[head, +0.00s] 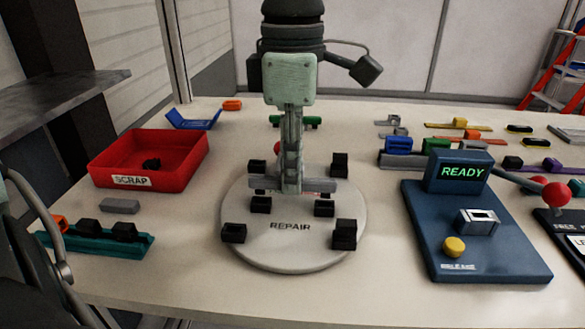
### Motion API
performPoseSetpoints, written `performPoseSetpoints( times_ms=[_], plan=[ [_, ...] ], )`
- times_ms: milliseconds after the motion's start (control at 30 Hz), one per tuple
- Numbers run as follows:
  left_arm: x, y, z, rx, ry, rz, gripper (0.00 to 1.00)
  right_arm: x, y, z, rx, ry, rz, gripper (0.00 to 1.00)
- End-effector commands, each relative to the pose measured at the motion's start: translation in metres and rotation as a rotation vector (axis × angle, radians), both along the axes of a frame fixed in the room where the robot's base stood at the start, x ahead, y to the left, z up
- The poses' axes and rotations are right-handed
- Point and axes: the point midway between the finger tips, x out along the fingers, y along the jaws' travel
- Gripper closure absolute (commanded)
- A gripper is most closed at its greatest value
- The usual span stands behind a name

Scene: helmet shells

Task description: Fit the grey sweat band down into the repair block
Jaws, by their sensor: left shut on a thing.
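My left gripper (291,186) hangs straight down over the repair block and is shut on the grey sweat band (263,183). The band is a long bar that sticks out to both sides of the fingers. The repair block (290,251) is a round pale plate marked REPAIR, with several black blocks on it. The band lies across the rear half of the plate, among the rear black blocks. I cannot tell whether it is seated or just above the plate. The fingers hide its middle. My right gripper is out of view.
A red SCRAP bin (187,163) stands to the left, with a teal rail (140,246) and a loose grey piece (120,206) in front of it. A blue READY station (500,258) stands to the right. Several coloured parts lie at the back right. The front table edge is clear.

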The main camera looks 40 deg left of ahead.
Motion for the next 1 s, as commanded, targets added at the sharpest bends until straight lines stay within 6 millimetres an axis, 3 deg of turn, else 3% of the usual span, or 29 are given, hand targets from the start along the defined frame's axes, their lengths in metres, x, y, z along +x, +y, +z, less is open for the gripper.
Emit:
performPoseSetpoints(
  times_ms=[1000],
  plan=[
    [0.000,0.000,-0.019,0.001,-0.001,-0.001,1.00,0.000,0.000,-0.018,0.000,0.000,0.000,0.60]
  ],
)
